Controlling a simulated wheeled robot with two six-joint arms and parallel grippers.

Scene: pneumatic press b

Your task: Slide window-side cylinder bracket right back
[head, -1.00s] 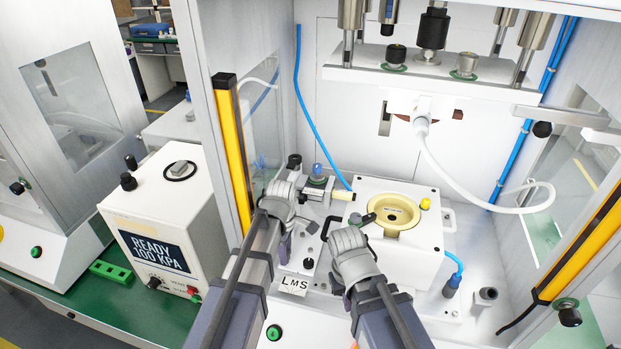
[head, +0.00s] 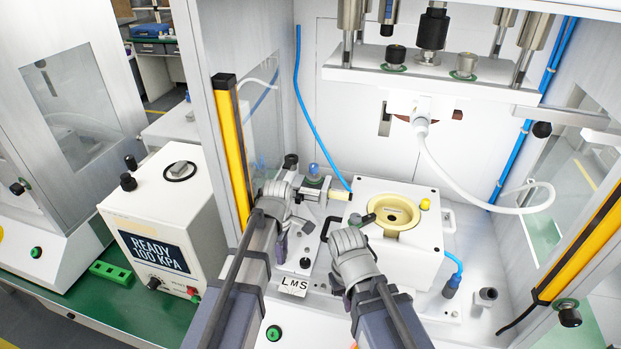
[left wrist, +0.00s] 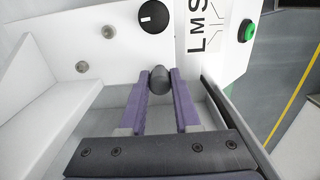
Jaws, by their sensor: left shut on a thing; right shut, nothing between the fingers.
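The window-side cylinder bracket (head: 324,187) stands between the left glass panel and the white fixture block. It carries a horizontal metal cylinder with a cream tip and a blue-topped fitting (head: 314,170). My left gripper (head: 283,246) is in front of it, its arm covering the bracket's left part. In the left wrist view, the purple fingers (left wrist: 160,98) are shut on a dark rounded knob (left wrist: 160,78). How the knob joins the bracket is hidden. My right gripper (head: 338,284) is shut and empty in front of the white block.
The white block (head: 418,260) with a brass-coloured ring (head: 396,215) stands right of the bracket. An LMS label (head: 293,286) lies in front. A yellow light bar (head: 232,150) bounds the left side. A white hose (head: 455,172) hangs at the right.

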